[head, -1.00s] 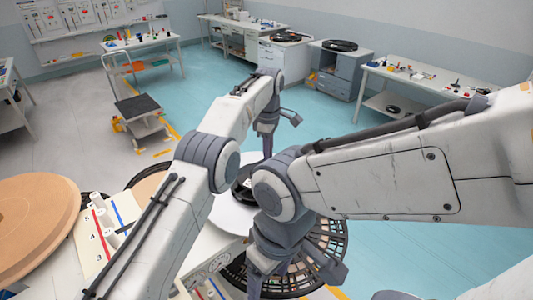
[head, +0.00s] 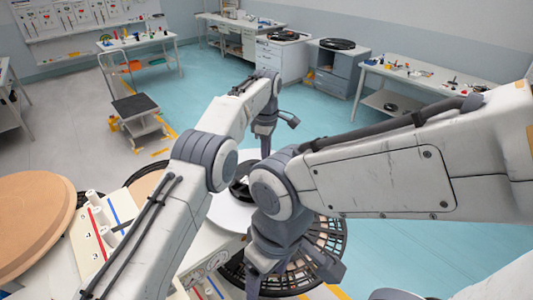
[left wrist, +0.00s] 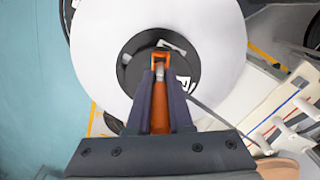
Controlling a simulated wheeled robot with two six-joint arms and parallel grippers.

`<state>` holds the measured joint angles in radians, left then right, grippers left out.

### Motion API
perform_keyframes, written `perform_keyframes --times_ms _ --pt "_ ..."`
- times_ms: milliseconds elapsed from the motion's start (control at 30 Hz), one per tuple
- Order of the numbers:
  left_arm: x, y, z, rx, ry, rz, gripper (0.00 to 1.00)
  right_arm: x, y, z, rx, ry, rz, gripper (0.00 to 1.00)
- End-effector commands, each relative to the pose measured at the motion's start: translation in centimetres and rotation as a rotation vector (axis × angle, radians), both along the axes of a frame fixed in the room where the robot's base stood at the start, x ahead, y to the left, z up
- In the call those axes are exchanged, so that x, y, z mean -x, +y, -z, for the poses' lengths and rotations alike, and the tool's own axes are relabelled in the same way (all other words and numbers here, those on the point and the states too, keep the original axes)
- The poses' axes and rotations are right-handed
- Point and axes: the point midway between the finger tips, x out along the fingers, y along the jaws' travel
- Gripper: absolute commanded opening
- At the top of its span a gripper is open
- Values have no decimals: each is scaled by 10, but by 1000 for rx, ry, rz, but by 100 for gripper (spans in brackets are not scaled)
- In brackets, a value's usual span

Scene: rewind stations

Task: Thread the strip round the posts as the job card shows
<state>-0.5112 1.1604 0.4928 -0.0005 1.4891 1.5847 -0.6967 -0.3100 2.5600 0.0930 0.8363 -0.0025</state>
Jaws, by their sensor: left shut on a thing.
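In the left wrist view my left gripper (left wrist: 160,82) is shut on an orange piece (left wrist: 160,118) over the black hub (left wrist: 128,75) of a large white disc (left wrist: 105,45). A thin grey strip (left wrist: 209,112) runs from beside the fingers toward a pale board (left wrist: 262,84) with red and blue lines and white posts (left wrist: 290,138). Whether the strip joins the orange piece is unclear. In the head view this board (head: 90,250) lies at the lower left, and the white disc (head: 228,212) is partly behind my arms. My right gripper (head: 262,285) hangs at the bottom; its fingers are unclear.
A brown disc (head: 30,220) lies at the left edge. A black slotted reel (head: 325,240) sits below my right arm. A trolley (head: 137,108), workbenches (head: 430,82) and cabinets (head: 335,75) stand farther back. Blue floor on the right is clear.

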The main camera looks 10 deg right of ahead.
Motion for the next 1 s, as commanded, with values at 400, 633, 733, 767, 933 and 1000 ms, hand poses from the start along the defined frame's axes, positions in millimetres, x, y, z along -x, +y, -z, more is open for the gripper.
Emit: perform_keyframes --times_ms 400,633,733,767,933,1000 --pt "1 -1 18 0 0 0 0 0 0 10 0 0 -1 74" --pt "1 -2 23 0 -1 0 0 0 0 12 0 0 -1 74" --pt "1 -2 23 1 -2 0 0 0 0 12 0 0 -1 74" --pt "1 -2 23 1 -2 0 0 0 0 12 0 0 -1 74" --pt "0 -2 23 1 -2 0 0 0 0 12 0 0 -1 74" --pt "1 -2 23 0 -1 0 45 0 0 12 0 0 -1 74"
